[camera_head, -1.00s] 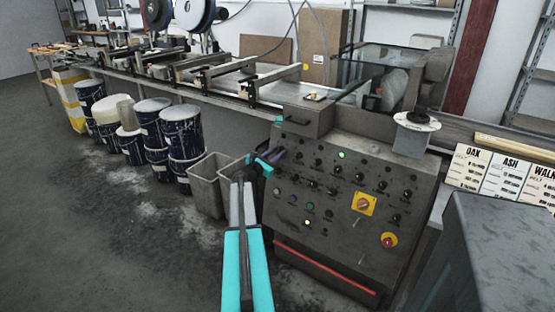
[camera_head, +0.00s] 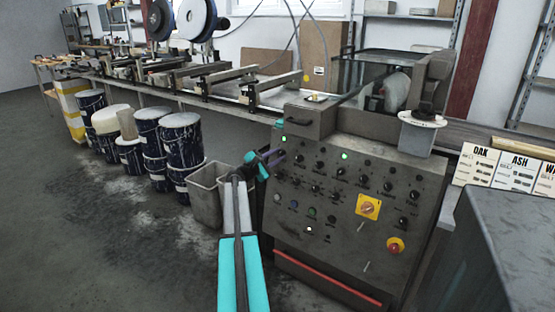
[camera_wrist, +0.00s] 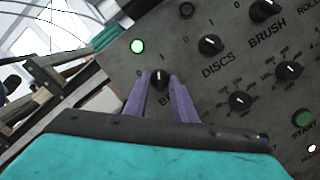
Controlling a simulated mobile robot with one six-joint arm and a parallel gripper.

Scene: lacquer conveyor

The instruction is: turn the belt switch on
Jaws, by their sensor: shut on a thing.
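The belt switch (camera_wrist: 159,77) is a small black knob with a white mark, in the middle of the wrist view. The label under it is mostly hidden; only its first letter shows. My gripper (camera_wrist: 161,84) has its two purple fingers on either side of this knob, shut on it. In the head view, my gripper (camera_head: 277,158) reaches the upper left of the grey control panel (camera_head: 345,245), and the knob is hidden behind the fingers.
Close by are the discs knob (camera_wrist: 210,45) and brush knob (camera_wrist: 264,10). Lower on the panel are a yellow-plated switch (camera_head: 369,207) and a red button (camera_head: 396,245). Grey bins (camera_head: 206,195) stand left of the panel. A dark cabinet (camera_head: 500,250) is at right.

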